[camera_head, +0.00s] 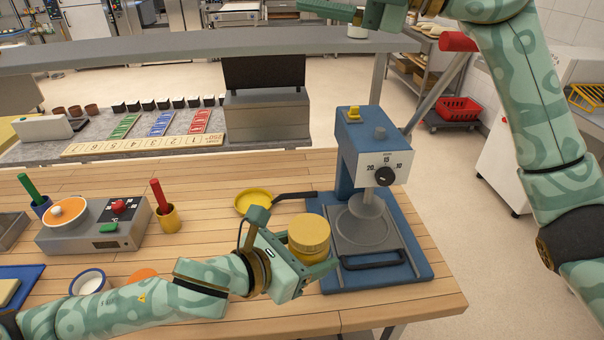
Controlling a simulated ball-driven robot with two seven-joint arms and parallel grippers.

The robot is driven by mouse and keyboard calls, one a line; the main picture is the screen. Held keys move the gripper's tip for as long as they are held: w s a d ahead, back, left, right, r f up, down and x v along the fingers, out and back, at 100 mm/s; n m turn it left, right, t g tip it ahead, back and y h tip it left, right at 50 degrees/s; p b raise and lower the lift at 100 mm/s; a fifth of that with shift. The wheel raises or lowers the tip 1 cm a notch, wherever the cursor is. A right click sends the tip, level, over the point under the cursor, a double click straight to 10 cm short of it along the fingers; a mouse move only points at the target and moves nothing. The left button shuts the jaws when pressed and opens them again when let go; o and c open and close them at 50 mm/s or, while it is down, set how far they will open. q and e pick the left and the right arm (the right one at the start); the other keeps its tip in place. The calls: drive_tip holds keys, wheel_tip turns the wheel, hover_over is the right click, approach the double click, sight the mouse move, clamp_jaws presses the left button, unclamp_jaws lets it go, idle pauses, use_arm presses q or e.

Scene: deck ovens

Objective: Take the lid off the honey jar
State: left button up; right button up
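The honey jar (310,252) is squat and amber with a ribbed yellow lid (309,231). It is upright at the left of the blue press, with the lid on it. My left gripper (307,262) is at the jar's body, below the lid. One finger crosses the jar's lower front; the far side is hidden, so its grip is unclear.
A blue press (345,160) with a dial stands close to the right of the jar. A yellow pan (255,199) lies behind my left gripper. A small pale jar (357,31) shows under my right gripper at the grey shelf (230,52). The table's right front corner is clear.

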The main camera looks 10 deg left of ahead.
drive_tip(key=s+a+f+g+h, duration=0.2)
drive_tip(key=s+a+f+h, duration=0.3)
drive_tip(key=a+f, duration=0.15)
drive_tip(key=m+t+h, duration=0.1)
drive_tip(key=m+h, duration=0.7)
drive_tip(key=h, duration=0.6)
hover_over(301, 226)
wheel_tip(301, 226, down, 18)
drive_tip(key=shift+r, duration=0.1)
wheel_tip(301, 226, down, 8)
drive_tip(key=shift+d+f, duration=0.1)
drive_tip(key=c, duration=1.2)
drive_tip(key=shift+c, duration=0.2)
